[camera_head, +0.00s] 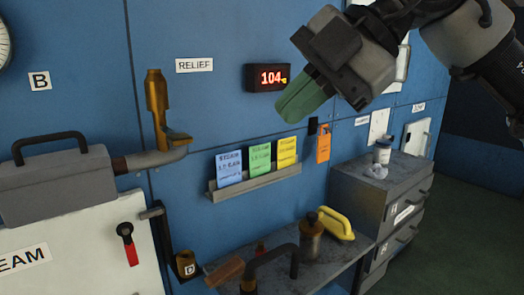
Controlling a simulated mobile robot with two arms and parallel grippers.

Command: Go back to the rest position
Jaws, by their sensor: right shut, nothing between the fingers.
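My right gripper (305,97) is at the upper right of the head view, on an arm coming in from the right edge. Its greenish fingers are shut with nothing between them. It hangs in front of the blue wall, and its tip overlaps the lower right of the red digital display (266,77) reading 104. I cannot tell how far it is from the wall. My left gripper is not in view.
A brass relief valve (157,100) and a grey handled box (58,185) are at the left. A rack (255,179) holds blue, green and yellow cards. A drawer cabinet (352,190) stands right; floor beyond is clear.

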